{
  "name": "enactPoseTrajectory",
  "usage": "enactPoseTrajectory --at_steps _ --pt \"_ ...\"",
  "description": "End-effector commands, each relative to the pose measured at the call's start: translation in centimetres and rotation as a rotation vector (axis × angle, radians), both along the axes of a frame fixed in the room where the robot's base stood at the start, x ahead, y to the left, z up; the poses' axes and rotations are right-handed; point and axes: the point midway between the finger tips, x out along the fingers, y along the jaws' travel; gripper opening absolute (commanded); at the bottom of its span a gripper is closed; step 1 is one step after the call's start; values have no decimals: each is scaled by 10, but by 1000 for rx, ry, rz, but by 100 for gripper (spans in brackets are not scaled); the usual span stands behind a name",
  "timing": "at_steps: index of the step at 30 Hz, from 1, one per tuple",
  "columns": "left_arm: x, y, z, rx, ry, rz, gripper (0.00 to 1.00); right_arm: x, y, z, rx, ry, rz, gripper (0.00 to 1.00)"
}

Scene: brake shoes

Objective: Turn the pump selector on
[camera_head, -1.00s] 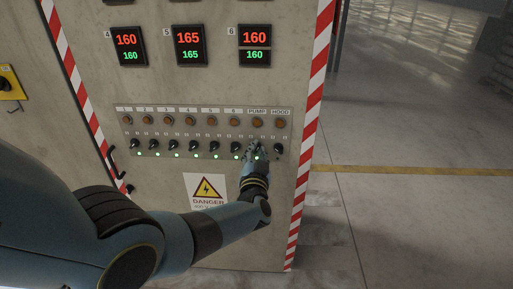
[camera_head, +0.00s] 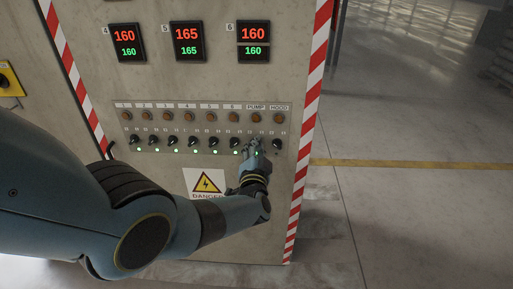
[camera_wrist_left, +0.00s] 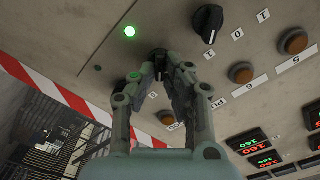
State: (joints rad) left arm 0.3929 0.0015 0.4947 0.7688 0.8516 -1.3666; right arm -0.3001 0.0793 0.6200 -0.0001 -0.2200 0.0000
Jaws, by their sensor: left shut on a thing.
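The pump selector (camera_wrist_left: 160,56) is a small dark knob under the PUMP label (camera_head: 256,107) on the grey control panel. In the wrist view it sits between the fingertips of my left gripper (camera_wrist_left: 159,72), which is shut on it. In the head view my left gripper (camera_head: 253,147) covers this knob, so which way it points is mostly hidden. A green light (camera_wrist_left: 129,31) beside the knob is lit.
The neighbouring selector 6 (camera_wrist_left: 208,22) is close to the fingers, and the hood selector (camera_head: 277,145) is on the other side. Amber lamps and temperature displays (camera_head: 253,44) are above. Open floor (camera_head: 410,220) lies right of the cabinet.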

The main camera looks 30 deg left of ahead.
Motion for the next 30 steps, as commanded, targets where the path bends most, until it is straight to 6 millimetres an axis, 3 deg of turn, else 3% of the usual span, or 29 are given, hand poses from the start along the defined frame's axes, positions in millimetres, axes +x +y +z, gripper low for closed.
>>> enactPoseTrajectory --at_steps 4,5,10,23,30 --pt "0 -1 -1 0 3 -1 0 0 0 0 0 0 0 56" --pt "0 -1 -1 0 3 -1 13 0 0 0 0 0 0 56" --pt "0 0 -1 0 2 -1 33 0 0 0 0 0 0 56" --pt "-10 -6 -1 -1 0 -1 33 0 -2 0 -2 0 1 56" --pt "-46 -28 -2 -4 1 0 33 0 -1 0 -1 0 0 56"
